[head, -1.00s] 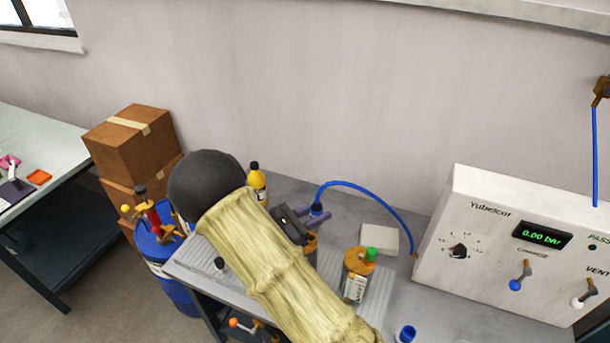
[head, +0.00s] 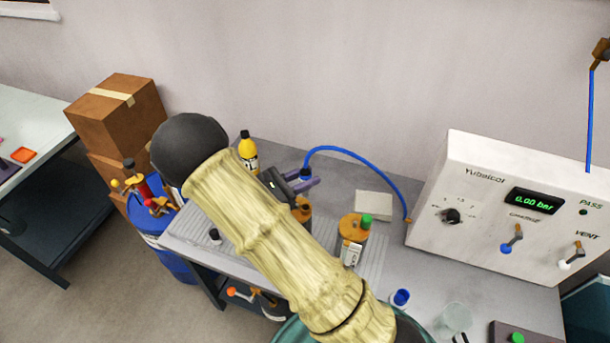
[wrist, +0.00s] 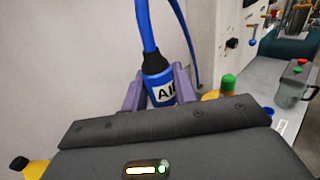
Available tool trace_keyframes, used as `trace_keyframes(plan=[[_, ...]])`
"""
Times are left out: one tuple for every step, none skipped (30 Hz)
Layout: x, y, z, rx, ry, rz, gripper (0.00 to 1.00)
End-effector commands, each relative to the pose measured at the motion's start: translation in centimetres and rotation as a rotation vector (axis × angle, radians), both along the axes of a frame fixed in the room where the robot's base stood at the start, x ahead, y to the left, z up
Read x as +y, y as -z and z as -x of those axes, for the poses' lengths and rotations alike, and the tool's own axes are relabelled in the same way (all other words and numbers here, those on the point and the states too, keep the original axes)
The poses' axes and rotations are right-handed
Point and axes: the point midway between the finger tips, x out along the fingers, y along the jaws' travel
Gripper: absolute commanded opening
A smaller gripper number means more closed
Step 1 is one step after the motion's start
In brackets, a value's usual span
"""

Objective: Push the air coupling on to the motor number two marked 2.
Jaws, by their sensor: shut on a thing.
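The blue air coupling (wrist: 160,86), labelled AIR, is in my gripper in the wrist view, with its blue hose rising from the black collar. In the head view the coupling (head: 306,174) shows at the hose end. My gripper (head: 308,183) has its purple fingers shut on it, above the ribbed bench area. An orange-brown motor (head: 302,208) stands just below the gripper, partly hidden by my arm. Another motor (head: 353,232), with a green cap and a label, stands to its right. I cannot read a number 2 on either.
A white test box (head: 480,200) with a display reading 0.00 bar stands at the right; the hose (head: 365,165) runs to it. A yellow bottle (head: 248,152) stands behind my arm.

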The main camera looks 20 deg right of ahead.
Motion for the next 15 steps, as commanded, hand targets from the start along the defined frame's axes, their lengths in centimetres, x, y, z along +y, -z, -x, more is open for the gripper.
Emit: trace_keyframes(plan=[[-0.1, 0.7, 0.0, 0.000, 0.001, 0.001, 0.03], [-0.1, 1.0, 0.0, 0.000, 0.002, 0.001, 0.03], [-0.1, 1.3, 0.0, 0.001, 0.002, 0.001, 0.03], [-0.1, 1.5, 0.0, 0.001, 0.002, 0.001, 0.03], [-0.1, 1.8, 0.0, 0.001, 0.002, 0.001, 0.03], [-0.1, 2.1, 0.0, 0.001, 0.002, 0.001, 0.03], [-0.1, 2.3, 0.0, 0.001, 0.001, 0.001, 0.03], [-0.1, 2.6, 0.0, 0.001, 0.001, 0.001, 0.03], [-0.1, 2.9, 0.0, 0.001, 0.001, 0.001, 0.03], [-0.1, 3.1, 0.0, 0.000, 0.001, 0.001, 0.03], [-0.1, 3.3, 0.0, 0.000, 0.001, 0.000, 0.03], [-0.1, 3.6, 0.0, 0.000, 0.001, 0.000, 0.03], [-0.1, 3.8, 0.0, 0.000, 0.001, 0.000, 0.03], [-0.1, 3.9, 0.0, -0.001, 0.001, 0.000, 0.03], [-0.1, 4.1, 0.0, -0.001, 0.000, 0.000, 0.03]])
